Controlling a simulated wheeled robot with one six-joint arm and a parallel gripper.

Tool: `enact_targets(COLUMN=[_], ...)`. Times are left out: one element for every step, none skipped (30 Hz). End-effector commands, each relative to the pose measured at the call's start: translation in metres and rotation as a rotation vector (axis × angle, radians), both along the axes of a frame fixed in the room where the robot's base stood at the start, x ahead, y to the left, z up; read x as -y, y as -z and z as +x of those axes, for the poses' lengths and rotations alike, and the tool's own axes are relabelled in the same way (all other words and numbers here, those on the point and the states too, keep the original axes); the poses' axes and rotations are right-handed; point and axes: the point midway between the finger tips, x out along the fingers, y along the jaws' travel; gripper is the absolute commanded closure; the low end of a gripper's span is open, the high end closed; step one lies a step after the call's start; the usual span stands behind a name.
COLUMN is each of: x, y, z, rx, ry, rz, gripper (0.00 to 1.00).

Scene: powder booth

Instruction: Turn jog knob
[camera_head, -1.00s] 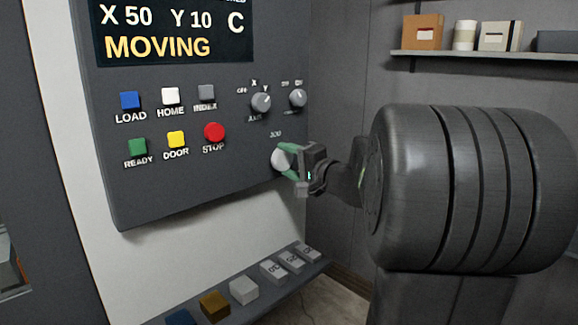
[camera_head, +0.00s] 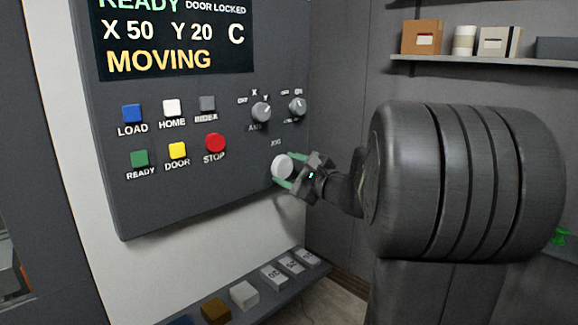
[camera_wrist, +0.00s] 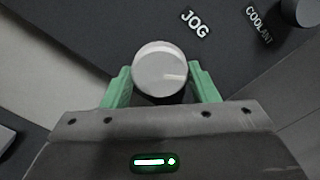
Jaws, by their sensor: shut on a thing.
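The jog knob (camera_head: 282,167) is a light grey round knob at the lower right of the dark control panel (camera_head: 190,205), under the label JOG. My gripper (camera_head: 289,170) is at the knob, its green fingers on either side of it. In the wrist view the knob (camera_wrist: 160,70) sits between the two green fingers (camera_wrist: 161,88), with a pale pointer line on its face aimed right. The gripper is shut on the knob. The display (camera_head: 175,40) reads READY, DOOR LOCKED, X 50, Y 20, C and MOVING.
Two smaller knobs, the axis knob (camera_head: 261,112) and another (camera_head: 297,107), sit above. Coloured buttons, including red STOP (camera_head: 215,143), are to the left. A ledge with several blocks (camera_head: 244,294) lies below. A shelf with boxes (camera_head: 423,37) is at the upper right.

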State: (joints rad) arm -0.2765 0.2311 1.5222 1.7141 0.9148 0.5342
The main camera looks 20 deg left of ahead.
Motion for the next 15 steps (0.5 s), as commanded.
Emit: enact_targets(x=[0.0002, 0.0002, 0.0002, 0.0002, 0.0001, 0.0000, 0.0000, 0.0001, -0.0001, -0.0001, -0.0001, -0.0001, -0.0001, 0.0000, 0.0000], y=[-0.0013, -0.0011, -0.0009, -0.0008, -0.0007, -0.0006, -0.0004, -0.0004, -0.0001, 0.0000, 0.0001, 0.0003, 0.0004, 0.0006, 0.0007], z=[0.0000, -0.0001, -0.0002, -0.0002, -0.0002, -0.0002, -0.0002, -0.0001, -0.0001, -0.0001, -0.0001, -0.0001, -0.0001, -0.0001, -0.0001], rx=[-0.034, -0.054, -0.078, -0.096, -0.111, -0.132, -0.145, -0.159, -0.174, -0.184, -0.194, -0.206, -0.212, -0.219, -0.226], ry=[0.000, -0.001, -0.001, -0.001, -0.001, -0.001, -0.001, -0.001, -0.001, 0.000, 0.000, 0.000, 0.000, 0.000, 0.000], rz=[0.012, 0.020, 0.030, 0.037, 0.044, 0.052, 0.058, 0.063, 0.070, 0.075, 0.079, 0.084, 0.086, 0.089, 0.092], gripper=[0.69, 0.69, 0.69, 0.69, 0.69, 0.69, 0.69, 0.69, 0.69, 0.69, 0.69, 0.69, 0.69, 0.69, 0.69])
